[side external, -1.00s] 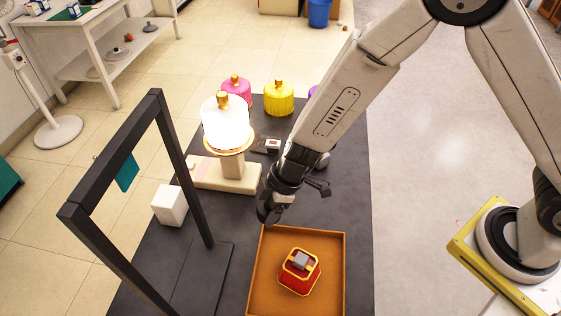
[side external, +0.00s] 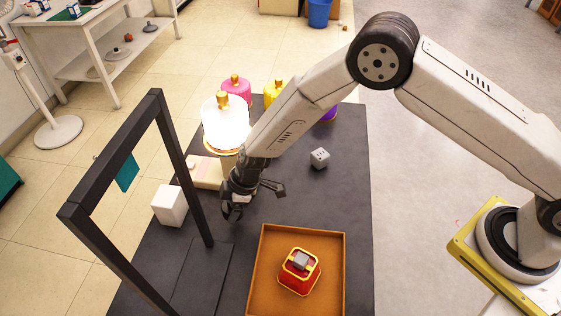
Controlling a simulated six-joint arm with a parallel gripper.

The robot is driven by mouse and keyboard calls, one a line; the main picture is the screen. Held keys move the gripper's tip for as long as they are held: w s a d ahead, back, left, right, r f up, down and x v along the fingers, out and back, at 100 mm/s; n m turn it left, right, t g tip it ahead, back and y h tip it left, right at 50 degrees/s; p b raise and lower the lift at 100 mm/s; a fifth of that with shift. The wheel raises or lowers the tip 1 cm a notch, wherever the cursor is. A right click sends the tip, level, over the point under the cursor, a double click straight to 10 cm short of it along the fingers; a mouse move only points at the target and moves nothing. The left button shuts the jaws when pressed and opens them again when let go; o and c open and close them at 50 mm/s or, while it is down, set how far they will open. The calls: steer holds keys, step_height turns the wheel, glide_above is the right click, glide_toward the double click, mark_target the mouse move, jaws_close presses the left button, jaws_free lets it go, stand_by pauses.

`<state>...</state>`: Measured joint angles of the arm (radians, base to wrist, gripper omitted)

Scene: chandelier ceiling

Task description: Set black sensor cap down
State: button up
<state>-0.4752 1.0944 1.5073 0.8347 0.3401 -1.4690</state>
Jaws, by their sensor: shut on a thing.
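My gripper (side external: 236,204) hangs over the dark table, between the black frame and the orange tray. It is shut on a small dark thing (side external: 231,211), apparently the black sensor cap. The fingers and the dark colours blend, so the cap's outline and tilt are hard to make out. I cannot tell whether it touches the table (side external: 300,200).
The black upright frame (side external: 180,150) with a teal tag (side external: 125,172) stands left, near a white cube (side external: 170,205). A glowing lamp (side external: 225,125) stands behind. The orange tray (side external: 344,265) holds a red object (side external: 299,280). A grey die (side external: 319,158) lies right; table around it is clear.

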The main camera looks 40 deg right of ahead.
mark_target(225, 222)
steer(key=shift+w+a+f, duration=0.2)
steer(key=shift+w+f, duration=0.15)
steer(key=shift+f, duration=0.1)
steer(key=shift+w+a+f, duration=0.15)
steer(key=shift+w+f, duration=0.15)
steer(key=shift+f, duration=0.15)
steer(key=shift+f, duration=0.1)
steer(key=shift+w+a+f, duration=0.1)
steer(key=shift+w+f, duration=0.05)
steer(key=shift+f, duration=0.05)
steer(key=shift+w+f, duration=0.1)
steer(key=shift+f, duration=1.45)
steer(key=o, duration=1.2)
steer(key=shift+f, duration=0.15)
steer(key=shift+o, duration=0.2)
